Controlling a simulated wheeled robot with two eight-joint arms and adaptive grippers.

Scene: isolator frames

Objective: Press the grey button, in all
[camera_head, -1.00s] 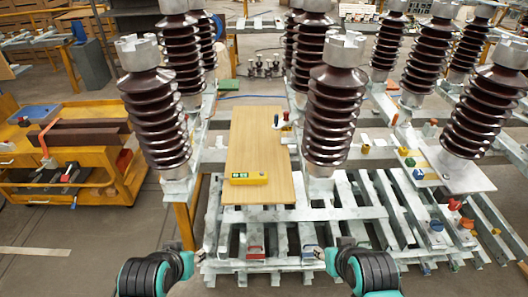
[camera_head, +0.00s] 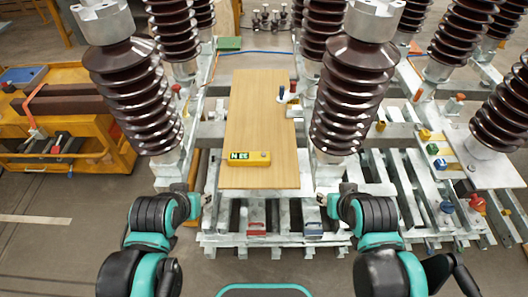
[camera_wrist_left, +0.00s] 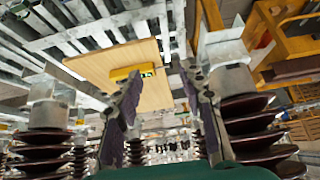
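A yellow box (camera_head: 246,159) with a small lit display lies near the front edge of a wooden board (camera_head: 262,120). It also shows in the left wrist view (camera_wrist_left: 128,73). A small mark sits at the right end of its top; I cannot tell its colour or whether it is the grey button. My left gripper (camera_head: 207,198) is left of the board's front edge, apart from the box. In the left wrist view its two fingers (camera_wrist_left: 161,82) stand wide apart with nothing between them. My right gripper (camera_head: 322,198) is right of the board's front edge; its fingers are too small to read.
Tall brown ribbed insulators (camera_head: 131,92) flank the board, with another (camera_head: 350,95) close on its right. Grey slatted metal frames (camera_head: 275,240) lie below. A yellow cart (camera_head: 85,150) stands at left.

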